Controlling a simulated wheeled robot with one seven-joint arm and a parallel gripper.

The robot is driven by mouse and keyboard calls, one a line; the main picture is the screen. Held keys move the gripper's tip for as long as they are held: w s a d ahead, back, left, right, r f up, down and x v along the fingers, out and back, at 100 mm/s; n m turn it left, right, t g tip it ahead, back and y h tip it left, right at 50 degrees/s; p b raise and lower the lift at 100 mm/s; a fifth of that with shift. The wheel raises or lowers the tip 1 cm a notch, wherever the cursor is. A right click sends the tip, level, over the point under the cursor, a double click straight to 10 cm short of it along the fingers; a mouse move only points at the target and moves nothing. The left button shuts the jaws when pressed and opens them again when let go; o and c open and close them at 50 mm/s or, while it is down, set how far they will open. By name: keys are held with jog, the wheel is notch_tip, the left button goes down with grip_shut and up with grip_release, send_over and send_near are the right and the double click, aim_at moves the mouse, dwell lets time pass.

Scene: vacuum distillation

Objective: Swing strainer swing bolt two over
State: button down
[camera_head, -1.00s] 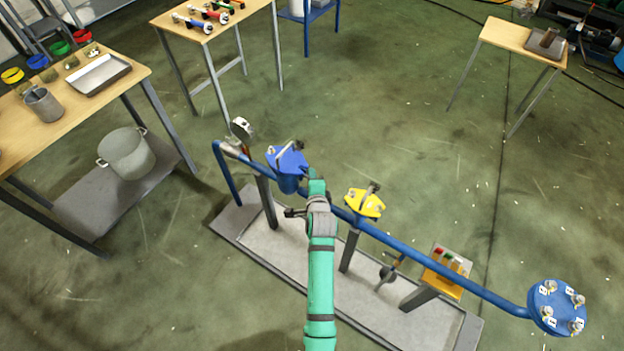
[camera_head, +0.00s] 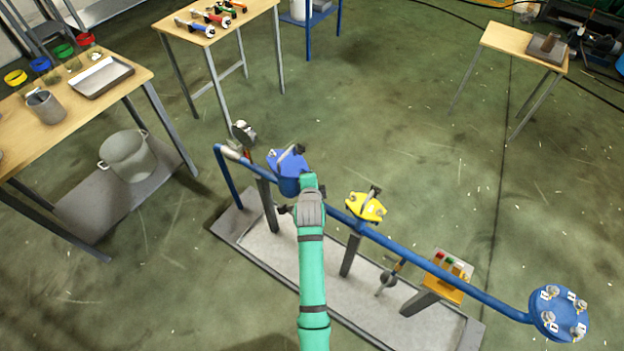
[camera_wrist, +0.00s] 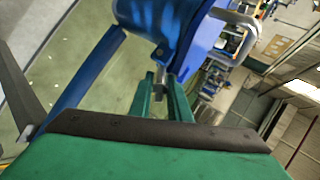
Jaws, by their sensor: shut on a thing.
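The blue strainer (camera_head: 289,166) sits on the blue pipe, with a flat blue cover and a dark bar across its top. It fills the upper middle of the wrist view (camera_wrist: 185,35). My gripper (camera_wrist: 161,88) is at its near side, its green fingers close together around a small grey metal piece (camera_wrist: 159,74), which looks like a swing bolt. Its far end is hidden by the strainer's body and the fingers. In the head view my green arm hides most of the fingertips (camera_head: 308,182). A yellow strainer or valve cover (camera_head: 364,207) stands to the right on the same pipe.
The blue pipe (camera_head: 450,285) runs right to a round bolted flange (camera_head: 558,312). A grey tray (camera_head: 240,227) and several posts lie below it. A gauge (camera_head: 244,132) stands at the left end. Tables stand left and behind; open floor lies to the right.

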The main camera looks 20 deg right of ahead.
jog(key=c, duration=1.9)
grip_release()
jog(key=shift+r, duration=0.1)
jog(key=v, duration=1)
jog(key=shift+s+r, duration=0.15)
jog(key=shift+s, duration=0.2)
jog(key=shift+a, duration=0.1)
